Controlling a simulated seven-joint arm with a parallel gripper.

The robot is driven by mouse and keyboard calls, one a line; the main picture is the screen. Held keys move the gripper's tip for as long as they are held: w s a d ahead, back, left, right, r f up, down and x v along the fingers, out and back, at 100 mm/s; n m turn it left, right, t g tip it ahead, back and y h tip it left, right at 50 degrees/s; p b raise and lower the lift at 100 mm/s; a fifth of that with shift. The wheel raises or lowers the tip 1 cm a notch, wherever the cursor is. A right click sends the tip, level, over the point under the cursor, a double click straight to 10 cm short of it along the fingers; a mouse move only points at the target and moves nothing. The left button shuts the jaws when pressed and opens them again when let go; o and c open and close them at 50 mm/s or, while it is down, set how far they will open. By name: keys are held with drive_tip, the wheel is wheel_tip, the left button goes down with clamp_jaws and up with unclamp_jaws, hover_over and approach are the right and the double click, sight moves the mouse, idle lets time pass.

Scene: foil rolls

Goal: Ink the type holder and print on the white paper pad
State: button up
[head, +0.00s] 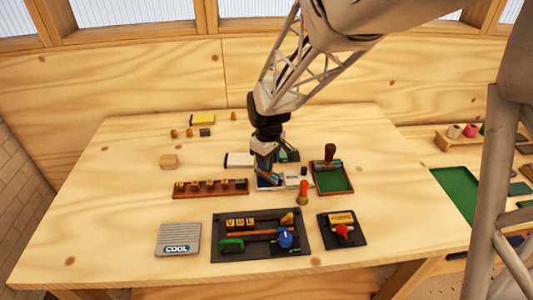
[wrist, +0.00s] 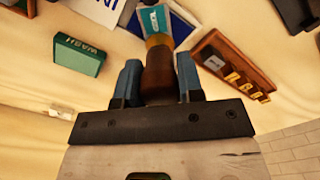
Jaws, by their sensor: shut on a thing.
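My gripper (head: 266,174) points down near the middle of the table, its blue fingers closed on both sides of a brown wooden handle. The handle belongs to the type holder (wrist: 159,75), which has a brass collar and a teal, labelled end. In the wrist view that end overlaps a blue pad with a white border (wrist: 183,26); I cannot tell whether they touch. In the head view this pad (head: 262,186) lies under my gripper, with a white lettered panel (head: 297,182) to its right. A white, dark-edged item (head: 238,160), possibly the paper pad, lies behind my gripper, partly hidden.
A wooden rack with letter blocks (head: 210,188) lies left of my gripper. A green tray with a dark-handled tool (head: 333,178) and an orange-red peg (head: 303,193) stand right. In front lie a grey COOL pad (head: 178,237) and a dark tool tray (head: 218,254). A WASH box (wrist: 80,54) is nearby.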

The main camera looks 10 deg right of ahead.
drive_tip(key=shift+f, duration=0.45)
idle(1.6)
drive_tip(key=shift+r, duration=0.1)
drive_tip(key=shift+r, duration=3.55)
drive_tip(key=shift+w, duration=0.1)
drive_tip(key=w+a, duration=0.9)
drive_tip(key=w, duration=0.1)
drive_tip(key=shift+w+r, duration=0.15)
drive_tip(key=shift+w, duration=0.15)
drive_tip(key=shift+f, duration=3)
drive_tip(key=shift+f, duration=0.25)
